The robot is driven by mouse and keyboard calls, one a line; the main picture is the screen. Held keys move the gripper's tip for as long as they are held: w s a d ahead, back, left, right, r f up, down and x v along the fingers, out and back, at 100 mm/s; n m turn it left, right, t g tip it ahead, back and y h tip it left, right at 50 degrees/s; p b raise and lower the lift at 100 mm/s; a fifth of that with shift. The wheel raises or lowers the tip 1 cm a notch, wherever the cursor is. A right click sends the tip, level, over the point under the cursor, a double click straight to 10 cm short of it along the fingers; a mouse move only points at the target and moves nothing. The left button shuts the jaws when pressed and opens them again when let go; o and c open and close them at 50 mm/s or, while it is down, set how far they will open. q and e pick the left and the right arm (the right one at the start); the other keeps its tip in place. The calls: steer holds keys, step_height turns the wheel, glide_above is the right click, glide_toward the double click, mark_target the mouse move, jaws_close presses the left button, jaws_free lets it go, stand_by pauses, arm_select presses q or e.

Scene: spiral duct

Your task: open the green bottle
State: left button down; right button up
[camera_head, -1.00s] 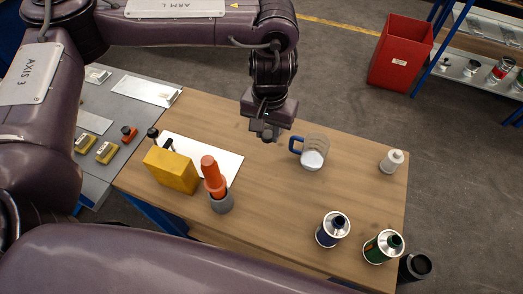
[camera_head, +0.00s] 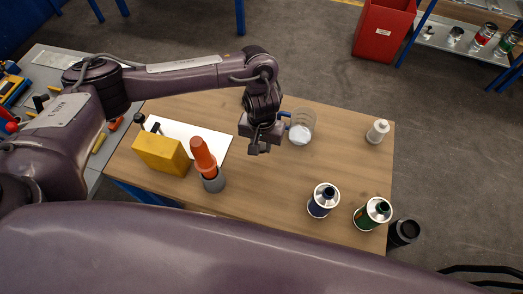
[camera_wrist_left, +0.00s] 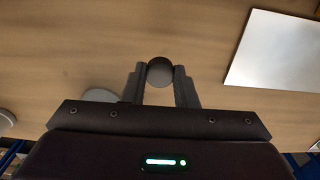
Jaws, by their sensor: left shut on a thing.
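The green bottle (camera_head: 372,214), a can-like container with a silver top and a dark neck, stands upright at the table's near right corner. I cannot tell whether its neck is capped. My left gripper (camera_head: 258,149) is over the middle of the table, well left of the green bottle and apart from it. In the left wrist view, the left gripper (camera_wrist_left: 160,80) is shut on a small dark round cap-like piece (camera_wrist_left: 160,70). My right gripper is not in view.
A blue can (camera_head: 323,200) stands left of the green bottle. A clear mug (camera_head: 301,128), a white bottle (camera_head: 377,131), a yellow block (camera_head: 161,153) and an orange piece in a grey holder (camera_head: 212,181) are also on the table. A black bin (camera_head: 404,232) stands beyond the right edge.

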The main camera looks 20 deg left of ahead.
mark_target(262, 146)
arm_select(q)
steer(key=shift+f, duration=2.2)
steer(key=c, duration=1.1)
jaws_free()
steer(key=shift+f, duration=0.15)
steer(key=shift+c, duration=0.2)
steer(key=shift+r, duration=0.65)
step_height(262, 146, up, 11)
steer(key=shift+r+p, duration=0.1)
steer(key=shift+p, duration=0.35)
steer(key=shift+s, duration=0.1)
